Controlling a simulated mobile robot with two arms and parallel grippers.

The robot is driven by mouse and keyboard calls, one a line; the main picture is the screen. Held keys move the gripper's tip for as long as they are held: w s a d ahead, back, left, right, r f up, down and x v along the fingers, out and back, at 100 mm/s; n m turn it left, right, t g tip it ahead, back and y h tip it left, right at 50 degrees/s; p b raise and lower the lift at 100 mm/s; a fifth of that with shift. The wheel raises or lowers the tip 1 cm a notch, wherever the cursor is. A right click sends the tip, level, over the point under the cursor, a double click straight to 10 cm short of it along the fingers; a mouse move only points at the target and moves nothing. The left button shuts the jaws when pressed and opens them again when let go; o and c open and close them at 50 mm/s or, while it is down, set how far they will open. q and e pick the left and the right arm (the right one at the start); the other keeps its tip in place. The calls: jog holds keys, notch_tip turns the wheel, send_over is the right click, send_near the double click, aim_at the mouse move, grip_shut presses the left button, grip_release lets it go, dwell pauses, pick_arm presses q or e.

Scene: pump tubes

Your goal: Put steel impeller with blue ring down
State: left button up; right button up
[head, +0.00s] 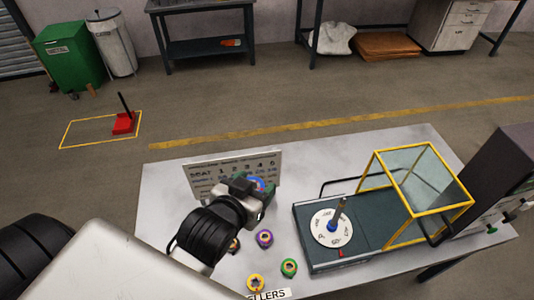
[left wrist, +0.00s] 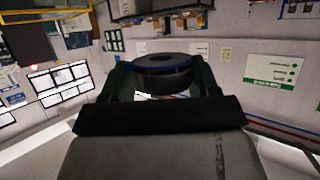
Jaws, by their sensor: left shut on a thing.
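My left gripper (head: 252,189) is over the table, in front of the printed board. It is shut on the steel impeller with the blue ring (head: 257,183), of which only a bit of blue shows past the fingers in the head view. In the left wrist view the impeller (left wrist: 166,76) is a dark round disc with a blue rim, held between the two fingers (left wrist: 165,82). The head view does not show clearly how high it is above the table. My right gripper is not in view.
Impellers with purple (head: 264,238), green (head: 289,267) and yellow (head: 256,284) rings stand on the table (head: 175,175) near a label (head: 268,295); another is partly hidden by my arm. Right is a fixture with a white dial (head: 324,236), upright rod (head: 339,213) and yellow-framed guard (head: 408,153). The printed board (head: 205,172) stands behind.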

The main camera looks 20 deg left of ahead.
pick_arm(q)
jog(key=w+d+r+m+g+h, duration=0.35)
jog(key=d+r+m+h, duration=0.5)
jog(key=d, duration=0.35)
jog(key=shift+w+d+f+m+g+h, duration=0.25)
jog(key=shift+w+f+m+g+h, duration=0.45)
jog(key=shift+m+g, duration=0.75)
jog(key=shift+w+d+f+m+g+h, duration=0.3)
jog(key=shift+f+m+g+h, duration=0.45)
jog(key=shift+m+g, duration=0.7)
jog(key=shift+w+d+f+m+g+h, duration=0.15)
jog(key=shift+w+f+m+g+h, duration=0.6)
jog(key=shift+m+g, duration=0.7)
jog(key=shift+s+r, duration=0.15)
jog(key=shift+r, duration=0.05)
